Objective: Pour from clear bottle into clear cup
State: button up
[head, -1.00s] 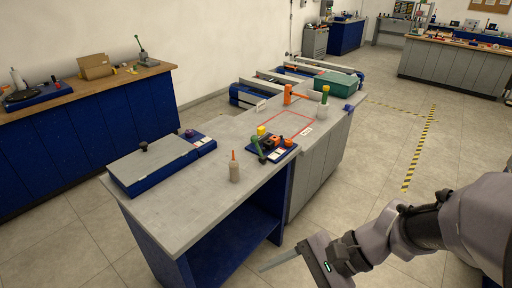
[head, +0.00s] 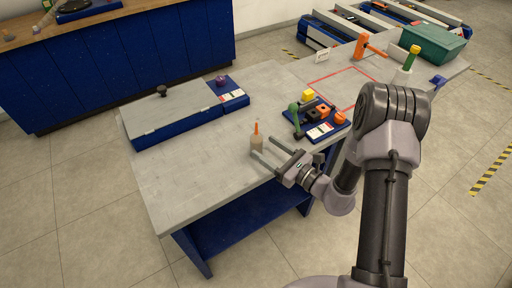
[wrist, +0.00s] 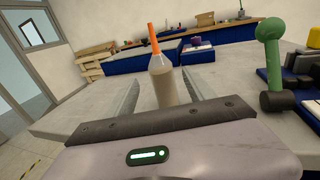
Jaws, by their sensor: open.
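A small translucent bottle (head: 257,146) with beige contents and an orange pointed tip stands upright on the grey workbench. My gripper (head: 264,147) is open at the bench's front edge, its two fingers pointing toward the bottle. In the wrist view the bottle (wrist: 167,86) appears upright in the gap between the fingers of my gripper (wrist: 162,78). I cannot tell how deep between the fingertips it stands, and no grip on it shows.
Right of the bottle is a blue tray (head: 326,135) with a green-knobbed lever and coloured blocks. A low blue box with a grey lid (head: 170,112) lies at the left.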

aim_at(257, 132)
jog(key=b+x, duration=0.1)
jog(key=x, duration=0.3)
jog(key=shift+w+a+r, duration=0.15)
jog(key=shift+w+a, duration=0.35)
jog(key=shift+w, duration=0.1)
grip_shut()
jog(key=shift+r, duration=0.2)
jog(key=shift+r, duration=0.35)
jog(key=r, duration=0.1)
jog(key=r+p, duration=0.2)
jog(key=shift+s+d, duration=0.3)
jog(key=shift+s, duration=0.1)
jog(key=s+d+r+p, duration=0.1)
jog(key=s+d, duration=0.7)
jog(key=s, duration=0.4)
jog(key=shift+s+d+p, duration=0.2)
jog(key=shift+s+p, duration=0.1)
jog(key=shift+p, duration=0.05)
